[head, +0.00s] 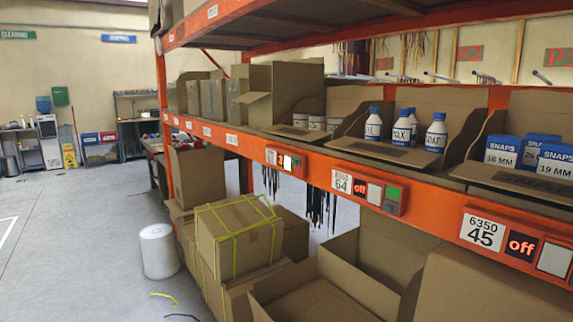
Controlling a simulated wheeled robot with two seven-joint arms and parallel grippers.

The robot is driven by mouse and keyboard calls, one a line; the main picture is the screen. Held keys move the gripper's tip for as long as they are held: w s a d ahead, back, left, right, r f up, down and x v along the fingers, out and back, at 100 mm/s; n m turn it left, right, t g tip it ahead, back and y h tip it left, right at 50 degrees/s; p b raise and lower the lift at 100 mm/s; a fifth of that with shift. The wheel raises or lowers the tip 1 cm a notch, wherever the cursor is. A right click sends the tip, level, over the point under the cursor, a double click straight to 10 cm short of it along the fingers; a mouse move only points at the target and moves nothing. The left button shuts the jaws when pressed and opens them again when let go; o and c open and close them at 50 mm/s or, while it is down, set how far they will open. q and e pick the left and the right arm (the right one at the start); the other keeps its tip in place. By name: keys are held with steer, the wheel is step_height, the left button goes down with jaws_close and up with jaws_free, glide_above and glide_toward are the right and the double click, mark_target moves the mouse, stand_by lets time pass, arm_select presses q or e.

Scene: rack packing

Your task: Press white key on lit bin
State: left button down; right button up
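Three orange key modules sit along the orange shelf beam in the head view. The right module reads "off" beside label 6350 45 and has a white key (553,259). The middle module reads "off" beside label 64, with a white key (375,193) and a green key (393,194). The left module (298,166) shows a small red character, too small to read surely, and a bright white key (288,163). Above the left module is an open bin with white tubs (317,123). Neither of my grippers is in view.
Open bins above the beam hold white bottles with blue caps (404,128) and blue SNAPS boxes (513,151). Open cartons (330,290) stand below the beam. A strapped carton (238,240) and white roll (159,250) stand at left. The floor (80,240) farther left is mostly clear.

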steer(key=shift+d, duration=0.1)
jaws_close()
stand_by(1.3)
